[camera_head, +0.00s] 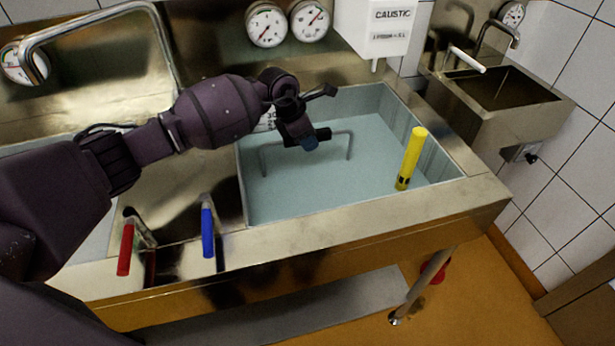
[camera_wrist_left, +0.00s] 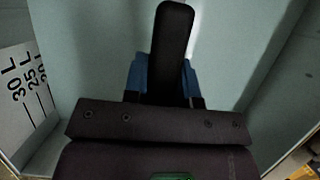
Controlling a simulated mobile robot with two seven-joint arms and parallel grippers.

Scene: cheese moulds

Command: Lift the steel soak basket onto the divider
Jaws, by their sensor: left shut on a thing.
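The steel soak basket shows only as a thin handle (camera_head: 349,152) standing out of the pale blue-green liquid in the right basin. The rest of the basket is hidden under the liquid. My left gripper (camera_head: 311,140) is over the basin and shut on the top bar of this handle. In the left wrist view the gripper (camera_wrist_left: 168,80) shows its dark finger and blue pads against the liquid, and the handle is hidden there. The divider (camera_head: 195,185) is the flat steel top left of the basin, partly under my left arm. My right gripper is not in view.
A yellow float stick (camera_head: 411,160) stands in the basin's right part. Red (camera_head: 125,248) and blue (camera_head: 207,232) lever handles stand at the divider's front. A white caustic dispenser (camera_head: 385,28) hangs behind the basin. A litre scale (camera_wrist_left: 22,90) shows on the basin wall.

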